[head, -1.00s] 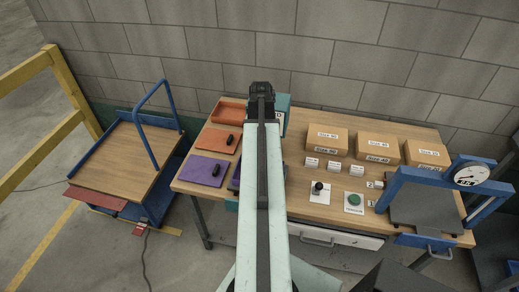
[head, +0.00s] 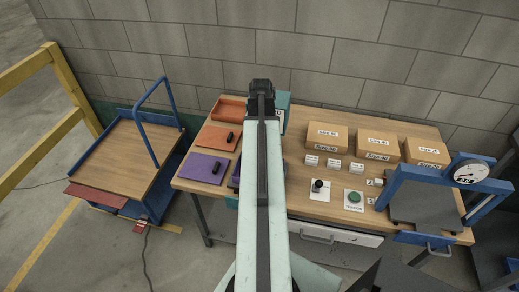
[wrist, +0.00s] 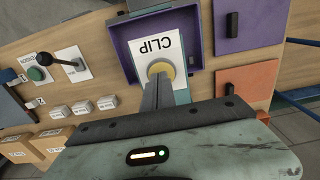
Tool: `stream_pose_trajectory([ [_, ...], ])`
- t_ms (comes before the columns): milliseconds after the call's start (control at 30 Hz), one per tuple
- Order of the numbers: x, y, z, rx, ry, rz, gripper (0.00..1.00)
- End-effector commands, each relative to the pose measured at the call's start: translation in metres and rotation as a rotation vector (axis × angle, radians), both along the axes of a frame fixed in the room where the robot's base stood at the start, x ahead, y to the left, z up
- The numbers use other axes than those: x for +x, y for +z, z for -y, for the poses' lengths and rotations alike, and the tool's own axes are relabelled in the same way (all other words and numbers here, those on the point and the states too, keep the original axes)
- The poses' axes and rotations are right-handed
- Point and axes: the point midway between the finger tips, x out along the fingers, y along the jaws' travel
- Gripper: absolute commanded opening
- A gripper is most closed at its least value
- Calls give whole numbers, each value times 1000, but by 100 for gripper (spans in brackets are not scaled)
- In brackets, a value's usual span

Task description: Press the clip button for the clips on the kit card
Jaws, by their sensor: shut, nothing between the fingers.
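My gripper (wrist: 158,82) is shut and empty. Its fingertips overlap the near edge of the button in the picture; I cannot tell whether they touch it. In the head view my arm hides the button and the fingertips. No kit card can be made out.
Purple (head: 204,168) and orange (head: 219,138) mats with black handles lie left of my arm. A black-knobbed lever (head: 318,186), a green button (head: 354,197), small white boxes, cartons (head: 326,136) and a blue press (head: 443,174) stand to the right.

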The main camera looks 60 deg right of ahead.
Motion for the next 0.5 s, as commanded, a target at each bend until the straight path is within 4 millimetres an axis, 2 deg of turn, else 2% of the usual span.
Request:
stream_pose_trajectory([
  [500, 0, -14, 0, 0, 0, 0, 0],
])
